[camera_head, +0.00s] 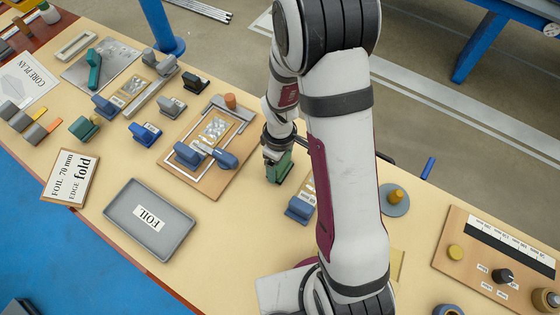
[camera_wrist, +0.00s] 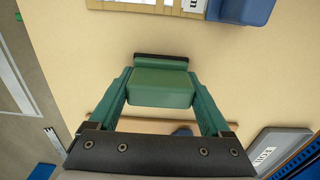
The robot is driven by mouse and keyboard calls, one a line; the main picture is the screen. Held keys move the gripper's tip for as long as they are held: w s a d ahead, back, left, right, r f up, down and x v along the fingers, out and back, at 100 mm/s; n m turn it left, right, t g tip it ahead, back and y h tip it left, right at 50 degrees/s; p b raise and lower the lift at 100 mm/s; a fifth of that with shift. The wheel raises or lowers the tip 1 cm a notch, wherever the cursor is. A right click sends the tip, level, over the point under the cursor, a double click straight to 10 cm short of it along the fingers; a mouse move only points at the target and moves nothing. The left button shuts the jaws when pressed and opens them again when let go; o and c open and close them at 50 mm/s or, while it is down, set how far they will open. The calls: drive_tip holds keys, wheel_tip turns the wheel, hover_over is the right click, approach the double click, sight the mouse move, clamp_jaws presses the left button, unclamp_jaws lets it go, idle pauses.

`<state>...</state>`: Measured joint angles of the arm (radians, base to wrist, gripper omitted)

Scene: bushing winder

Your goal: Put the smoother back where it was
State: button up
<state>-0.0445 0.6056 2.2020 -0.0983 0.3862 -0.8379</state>
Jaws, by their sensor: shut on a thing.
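My gripper (camera_wrist: 160,92) is shut on a green block with a dark edge strip (camera_wrist: 161,82), which I take as the smoother. The two fingers press its sides. In the head view the green block (camera_head: 281,168) hangs below my wrist, right of the wooden board with the grey frame (camera_head: 238,163). It is low over the beige table; I cannot tell whether it touches. My arm hides part of the table to its right.
A blue block (camera_head: 299,209) stands by a labelled strip just in front of the green block. A grey FOIL tray (camera_head: 117,212) lies at the front left. Several blue and green tools stand further left. A dial board (camera_head: 451,270) lies at right.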

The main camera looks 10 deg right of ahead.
sight(282, 166)
drive_tip(key=o, duration=1.1)
drive_tip(key=shift+f, duration=0.1)
wheel_tip(282, 166, up, 11)
drive_tip(key=shift+r, duration=0.2)
drive_tip(key=s+r+m, duration=0.3)
drive_tip(key=s+m, duration=0.2)
drive_tip(key=s, duration=0.1)
drive_tip(key=s+a+r+m+y, duration=0.1)
drive_tip(key=s+r+m, duration=0.2)
drive_tip(key=s, duration=0.3)
drive_tip(key=s+a+r+m, duration=0.1)
drive_tip(key=s+r+m, duration=0.2)
drive_tip(key=s+m, duration=0.3)
drive_tip(key=shift+s+r+m+y, duration=0.3)
drive_tip(key=shift+s+y, duration=0.05)
drive_tip(key=shift+y, duration=0.05)
